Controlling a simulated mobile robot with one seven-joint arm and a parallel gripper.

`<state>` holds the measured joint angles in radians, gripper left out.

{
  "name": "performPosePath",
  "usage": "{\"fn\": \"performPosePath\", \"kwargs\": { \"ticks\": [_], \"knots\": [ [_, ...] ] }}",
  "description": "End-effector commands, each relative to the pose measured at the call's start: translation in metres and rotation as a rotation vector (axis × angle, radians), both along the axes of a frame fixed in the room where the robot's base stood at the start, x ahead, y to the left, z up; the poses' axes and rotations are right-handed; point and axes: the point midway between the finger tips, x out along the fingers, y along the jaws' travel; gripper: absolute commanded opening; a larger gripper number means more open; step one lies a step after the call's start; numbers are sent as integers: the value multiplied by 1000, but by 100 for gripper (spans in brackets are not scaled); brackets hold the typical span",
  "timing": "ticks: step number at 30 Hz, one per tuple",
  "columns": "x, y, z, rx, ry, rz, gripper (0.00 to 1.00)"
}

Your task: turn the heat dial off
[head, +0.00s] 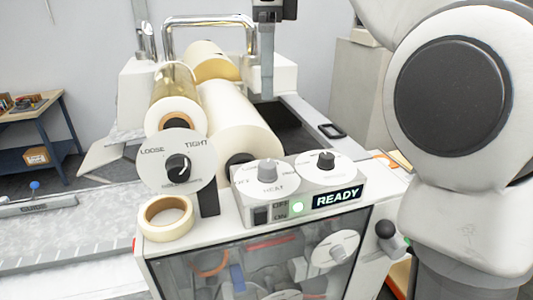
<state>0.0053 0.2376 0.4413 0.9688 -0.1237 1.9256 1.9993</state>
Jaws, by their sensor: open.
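The heat dial is a white disc (252,183) marked HEAT, with a grey knob (267,172) standing at its middle. It sits on the left of the small control box (352,198) on the machine. A label at the disc's left edge seems to read OFF. I cannot tell which way the knob points. My gripper (267,92) hangs down at the top middle, dark above with a grey lower part. It is above and behind the dial in the picture, apart from it and empty. I see it edge-on, so its fingers overlap.
Beside the heat dial is a dial with a black knob (326,160). A LOOSE/TIGHT dial (150,170), a tape roll (165,217) and large film rolls (238,122) stand left.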

Motion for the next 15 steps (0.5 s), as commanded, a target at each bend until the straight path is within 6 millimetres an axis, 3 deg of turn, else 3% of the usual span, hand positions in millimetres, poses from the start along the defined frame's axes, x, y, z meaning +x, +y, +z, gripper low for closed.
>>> {"fn": "performPosePath", "kwargs": {
  "ticks": [15],
  "knots": [
    [2, -1, -91, -2, 1, 0, 76]
  ]
}}
